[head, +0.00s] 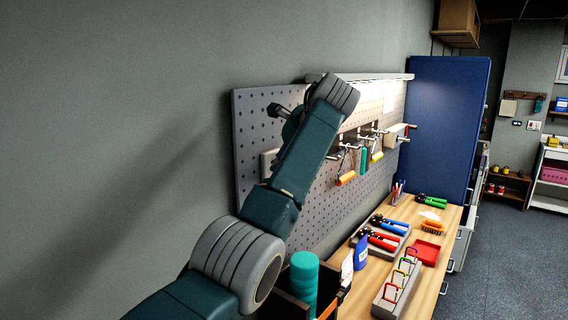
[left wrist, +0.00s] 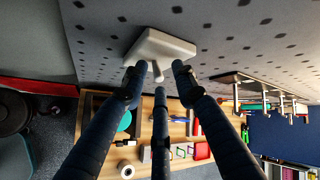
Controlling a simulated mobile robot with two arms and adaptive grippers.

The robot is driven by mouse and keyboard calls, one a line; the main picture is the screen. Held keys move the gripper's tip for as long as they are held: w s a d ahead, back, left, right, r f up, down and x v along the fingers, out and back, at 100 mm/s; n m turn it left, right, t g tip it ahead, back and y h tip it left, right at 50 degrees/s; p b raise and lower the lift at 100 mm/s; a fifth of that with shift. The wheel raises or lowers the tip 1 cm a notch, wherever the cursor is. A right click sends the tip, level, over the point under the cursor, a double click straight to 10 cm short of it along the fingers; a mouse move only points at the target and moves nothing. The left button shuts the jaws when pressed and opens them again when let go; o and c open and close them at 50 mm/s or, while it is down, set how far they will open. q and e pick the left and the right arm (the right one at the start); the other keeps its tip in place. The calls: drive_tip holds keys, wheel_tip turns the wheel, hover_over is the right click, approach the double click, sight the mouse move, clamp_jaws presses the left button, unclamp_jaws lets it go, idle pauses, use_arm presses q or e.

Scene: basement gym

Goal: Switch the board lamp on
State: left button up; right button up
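The switch is a pale box (left wrist: 160,46) on the pegboard with a short lever (left wrist: 157,72) sticking out, seen in the left wrist view. In the head view the box (head: 268,162) is partly hidden by my left arm. My left gripper (left wrist: 159,78) has its fingers spread, with the lever between the tips; I cannot tell whether any finger touches it. The board lamp appears to be the long bar (head: 362,77) along the pegboard's top; bright light shows on the board beneath its right part. My right gripper is not in view.
The pegboard (head: 252,125) carries hanging tools on pegs, including an orange-handled one (head: 346,178). A blue cabinet (head: 447,125) stands beyond.

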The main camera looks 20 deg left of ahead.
use_arm(q)
drive_tip(key=v, duration=1.2)
drive_tip(key=shift+w+d+f, duration=0.1)
